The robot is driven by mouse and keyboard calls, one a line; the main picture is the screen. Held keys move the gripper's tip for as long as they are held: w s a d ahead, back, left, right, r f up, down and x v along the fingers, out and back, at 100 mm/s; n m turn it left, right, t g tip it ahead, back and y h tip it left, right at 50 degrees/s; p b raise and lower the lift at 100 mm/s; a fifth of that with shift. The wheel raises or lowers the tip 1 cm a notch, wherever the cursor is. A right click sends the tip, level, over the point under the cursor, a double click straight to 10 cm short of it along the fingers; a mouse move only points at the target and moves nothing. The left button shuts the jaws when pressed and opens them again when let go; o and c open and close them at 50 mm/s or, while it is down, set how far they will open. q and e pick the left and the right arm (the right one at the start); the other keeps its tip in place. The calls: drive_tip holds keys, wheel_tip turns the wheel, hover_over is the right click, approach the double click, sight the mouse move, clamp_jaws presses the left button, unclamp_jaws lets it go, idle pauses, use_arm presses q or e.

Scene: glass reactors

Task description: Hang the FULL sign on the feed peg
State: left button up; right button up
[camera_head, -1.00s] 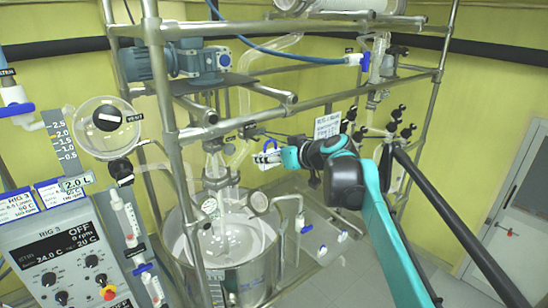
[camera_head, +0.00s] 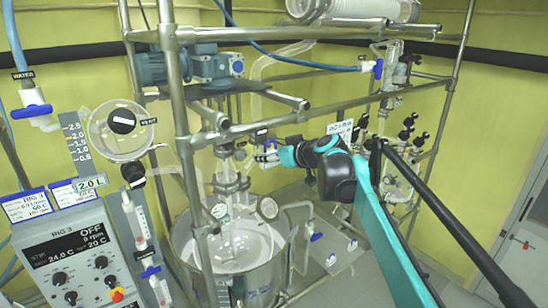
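My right gripper (camera_head: 267,155) reaches in from the right on a teal and black arm, in front of the frame above the glass reactor. It is small and blurred against glass and blue fittings, so I cannot tell whether it is open or shut, or holds anything. My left gripper is not in view. I cannot make out a sign reading FULL or a peg labelled feed. A white sign with small print (camera_head: 340,130) hangs behind my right arm, its lower part hidden.
The glass reactor in its metal vessel (camera_head: 243,265) stands below the gripper. Steel frame posts (camera_head: 180,130) and a blue-grey motor (camera_head: 190,67) are close by. A control box (camera_head: 72,265) with blue-edged cards (camera_head: 50,203) above it is at the left. A door (camera_head: 520,245) is at the right.

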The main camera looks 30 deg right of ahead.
drive_tip(key=shift+w+a+f, duration=0.1)
drive_tip(key=shift+w, duration=1.1)
drive_tip(key=shift+w+f+b, duration=0.2)
drive_tip(key=shift+f+b, duration=0.1)
drive_tip(key=shift+f, duration=0.15)
idle(0.6)
drive_tip(key=o, duration=1.2)
drive_tip(key=shift+c, duration=0.7)
drive_tip(key=shift+s, duration=0.1)
